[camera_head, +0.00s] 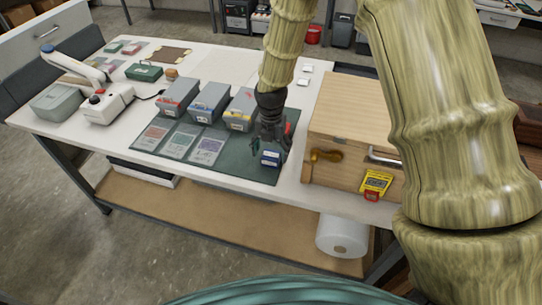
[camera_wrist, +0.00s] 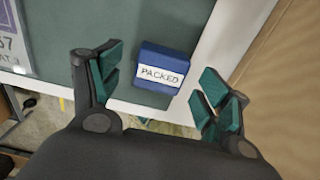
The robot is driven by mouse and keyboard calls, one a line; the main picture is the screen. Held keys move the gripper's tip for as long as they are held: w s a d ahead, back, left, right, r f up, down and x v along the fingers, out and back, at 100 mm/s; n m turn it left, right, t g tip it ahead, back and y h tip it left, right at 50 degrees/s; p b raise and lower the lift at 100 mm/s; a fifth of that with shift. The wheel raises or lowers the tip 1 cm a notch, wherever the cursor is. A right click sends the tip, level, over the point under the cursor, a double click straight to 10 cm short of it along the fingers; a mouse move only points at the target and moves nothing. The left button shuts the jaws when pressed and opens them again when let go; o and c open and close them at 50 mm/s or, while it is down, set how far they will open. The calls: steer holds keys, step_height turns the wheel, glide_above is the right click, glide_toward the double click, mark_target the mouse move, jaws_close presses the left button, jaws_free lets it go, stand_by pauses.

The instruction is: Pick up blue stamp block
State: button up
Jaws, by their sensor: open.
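The blue stamp block (camera_wrist: 162,68) has a white label reading PACKED. It sits on the dark green mat (camera_wrist: 185,20) near the mat's corner, by the table edge. In the wrist view my gripper (camera_wrist: 160,85) is open, with one green-padded finger to the left of the block and one to the right. The block appears between them and apart from both pads. In the head view the blue block (camera_head: 270,158) shows just below my gripper (camera_head: 270,142), which points down over the mat's right part. Its contact with the block cannot be told there.
A wooden chest (camera_head: 335,110) stands close to the right of my gripper. Grey boxes (camera_head: 209,101) and printed cards (camera_head: 180,145) are to the left on the mat. The table's front edge is close by.

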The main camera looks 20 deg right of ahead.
steer(key=shift+f+p, duration=0.3)
steer(key=shift+f, duration=0.95)
steer(key=shift+s, duration=0.1)
steer(key=c, duration=1.1)
